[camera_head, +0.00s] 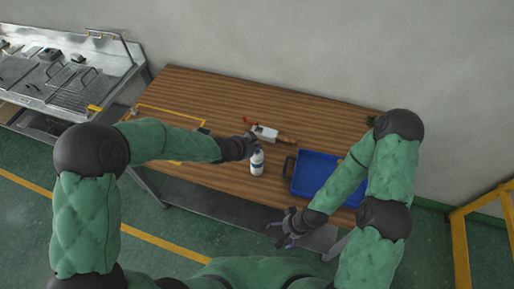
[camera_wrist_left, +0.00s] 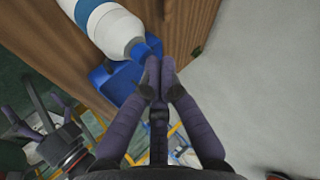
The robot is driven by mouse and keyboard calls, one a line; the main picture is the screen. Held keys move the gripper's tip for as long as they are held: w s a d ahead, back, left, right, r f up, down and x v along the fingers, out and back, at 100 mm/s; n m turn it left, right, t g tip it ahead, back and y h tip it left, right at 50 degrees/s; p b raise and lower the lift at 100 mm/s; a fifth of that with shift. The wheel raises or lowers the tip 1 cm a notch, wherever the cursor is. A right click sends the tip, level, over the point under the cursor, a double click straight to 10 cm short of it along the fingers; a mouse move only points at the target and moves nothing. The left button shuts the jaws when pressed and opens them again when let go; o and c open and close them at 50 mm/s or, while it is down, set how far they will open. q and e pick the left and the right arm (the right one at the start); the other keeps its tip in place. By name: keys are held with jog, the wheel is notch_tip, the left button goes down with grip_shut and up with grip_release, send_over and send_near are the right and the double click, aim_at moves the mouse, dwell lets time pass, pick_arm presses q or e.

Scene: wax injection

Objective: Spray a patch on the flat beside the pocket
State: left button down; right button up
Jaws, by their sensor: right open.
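A white bottle (camera_head: 257,163) stands on the wooden table. My left gripper (camera_head: 254,143) is just above and behind the bottle in the head view. In the left wrist view its fingertips (camera_wrist_left: 160,68) are together, close to the bottle's top, with nothing visible between them. I cannot tell whether they touch the top. My right gripper (camera_head: 279,229) is open and empty at the table's front edge. I cannot make out the pocket or the flat beside it.
A white and red tool (camera_head: 267,133) lies behind the bottle. A blue tray (camera_head: 316,172) is to the right, partly behind my right arm. A yellow outline (camera_head: 184,111) marks the table's left part, partly covered by my left arm. A metal sink unit (camera_head: 68,75) stands at left.

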aim_at(256, 154)
pick_arm(q)
jog(key=shift+r+p, duration=0.35)
jog(key=shift+r, duration=0.1)
notch_tip(256, 154, up, 6)
jog(key=p, duration=0.5)
dwell(0.9)
jog(key=s+a+f+n+g, duration=0.1)
jog(key=s+a+f+n, duration=0.15)
jog(key=f, duration=0.25)
jog(key=s+a+f+n+g+y, duration=0.1)
jog(key=s+a+f+n, duration=0.1)
jog(key=s+f+n, duration=0.25)
jog(key=s+a+f+n+g, duration=0.1)
jog(key=s+a+f+n, duration=0.15)
jog(key=f, duration=0.25)
jog(key=s+a+f+n+g+y, duration=0.1)
jog(key=s+a+f+n+g, duration=0.1)
jog(key=s+f+n, duration=0.5)
jog(key=s+a+f+n+g, duration=0.25)
jog(key=s+n, duration=0.25)
jog(key=s, duration=0.5)
notch_tip(256, 154, down, 15)
jog(key=w+d+m+t+b, duration=0.1)
jog(key=w+d+b, duration=0.1)
jog(key=b, duration=1.4)
jog(key=shift+w+r+m, duration=0.15)
jog(key=shift+w+m, duration=0.1)
jog(key=shift+m, duration=0.1)
